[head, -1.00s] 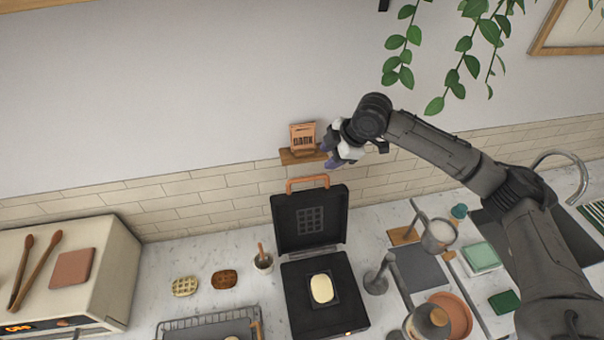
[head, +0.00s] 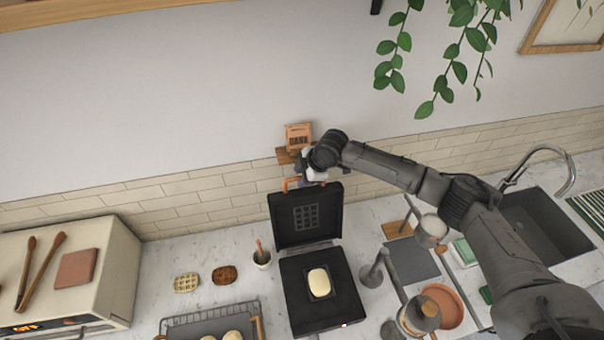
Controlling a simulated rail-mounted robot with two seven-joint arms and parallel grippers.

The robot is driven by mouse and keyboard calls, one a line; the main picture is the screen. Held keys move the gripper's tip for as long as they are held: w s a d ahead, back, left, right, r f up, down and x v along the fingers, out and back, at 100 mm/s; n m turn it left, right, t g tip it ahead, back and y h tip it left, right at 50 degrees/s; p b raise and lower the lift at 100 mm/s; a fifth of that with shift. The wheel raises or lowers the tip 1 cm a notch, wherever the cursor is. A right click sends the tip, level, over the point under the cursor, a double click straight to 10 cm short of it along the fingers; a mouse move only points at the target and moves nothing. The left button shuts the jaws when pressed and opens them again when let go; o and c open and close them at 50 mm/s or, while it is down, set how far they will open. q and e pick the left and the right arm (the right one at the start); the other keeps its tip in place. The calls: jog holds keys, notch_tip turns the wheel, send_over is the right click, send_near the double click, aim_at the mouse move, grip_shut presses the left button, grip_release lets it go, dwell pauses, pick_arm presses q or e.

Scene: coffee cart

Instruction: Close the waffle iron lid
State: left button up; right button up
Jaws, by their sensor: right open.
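The black waffle iron stands open on the counter. Its lid (head: 285,227) is raised upright toward the wall, with a waffle grid inside and a copper-coloured handle (head: 286,184) at its top edge. Its base (head: 293,291) lies flat and holds a pale oval of batter (head: 319,283). My right gripper (head: 310,180) is at the top edge of the lid, beside or behind the handle. Its jaws are open, mostly hidden by its own wrist, and I cannot tell whether they touch the handle. My left gripper is not in view.
A small shelf (head: 285,157) with an orange packet (head: 298,136) is on the wall just behind my right gripper. A wire rack (head: 185,322) is at front left. Metal stands and a pan are at right.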

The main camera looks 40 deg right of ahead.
jog(key=shift+w+f, duration=0.1)
jog(key=shift+f, duration=0.1)
grip_shut()
dwell(0.4)
